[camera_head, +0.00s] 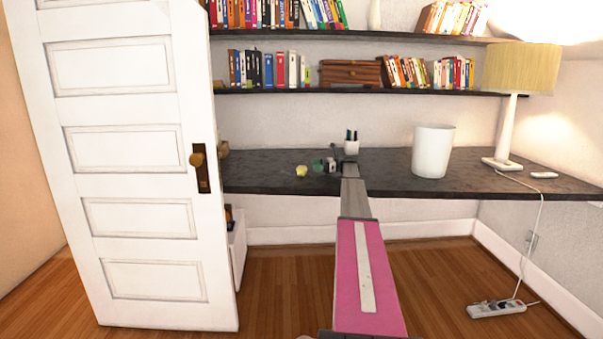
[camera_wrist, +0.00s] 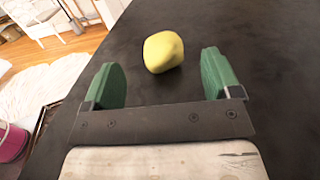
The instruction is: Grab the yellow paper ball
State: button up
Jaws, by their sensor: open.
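The yellow paper ball (camera_head: 301,171) lies on the dark desk (camera_head: 400,176), just left of my gripper in the head view. In the wrist view the yellow paper ball (camera_wrist: 163,52) lies on the dark top, ahead of and between my green fingers. My gripper (camera_wrist: 160,82) is open and empty, with the ball beyond its fingertips and not touching them. In the head view my gripper (camera_head: 318,165) shows small at the end of my pink and grey arm, over the desk.
A pen cup (camera_head: 351,147) stands behind my gripper. A white bin (camera_head: 433,151) and a lamp (camera_head: 509,100) stand on the desk to the right. A white door (camera_head: 130,170) stands at left. Shelves with books (camera_head: 270,70) hang above. The desk around the ball is clear.

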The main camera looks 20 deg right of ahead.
aim_at(302, 166)
jog(key=x, duration=0.7)
jog(key=shift+a+f, duration=0.1)
jog(key=shift+a, duration=0.15)
jog(key=c, duration=1)
